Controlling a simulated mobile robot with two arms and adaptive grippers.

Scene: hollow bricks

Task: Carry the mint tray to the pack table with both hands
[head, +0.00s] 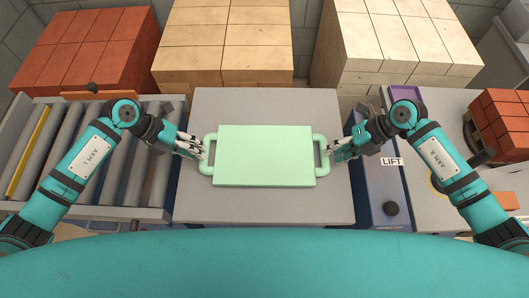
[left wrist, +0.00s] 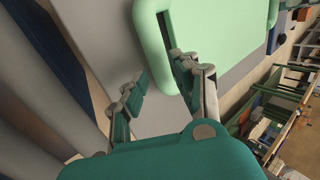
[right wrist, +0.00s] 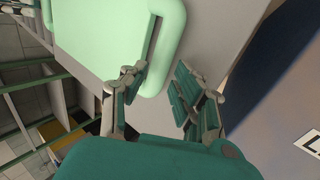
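The mint tray (head: 264,155) lies flat on a grey tabletop (head: 264,208), with a loop handle at each short side. My left gripper (head: 198,147) is at its left handle (head: 207,154). In the left wrist view the fingers (left wrist: 158,84) are spread, one on each side of the handle bar (left wrist: 150,45). My right gripper (head: 337,150) is at the right handle (head: 323,153). In the right wrist view its fingers (right wrist: 162,86) are also spread, with the handle bar (right wrist: 170,45) between them. I cannot tell whether any finger touches a handle.
A roller conveyor (head: 85,150) is left of the tabletop. A blue unit marked LIFT (head: 391,185) and a grey surface with red bricks (head: 500,120) are on the right. Red, tan and cream brick stacks (head: 228,45) stand behind. The tabletop around the tray is clear.

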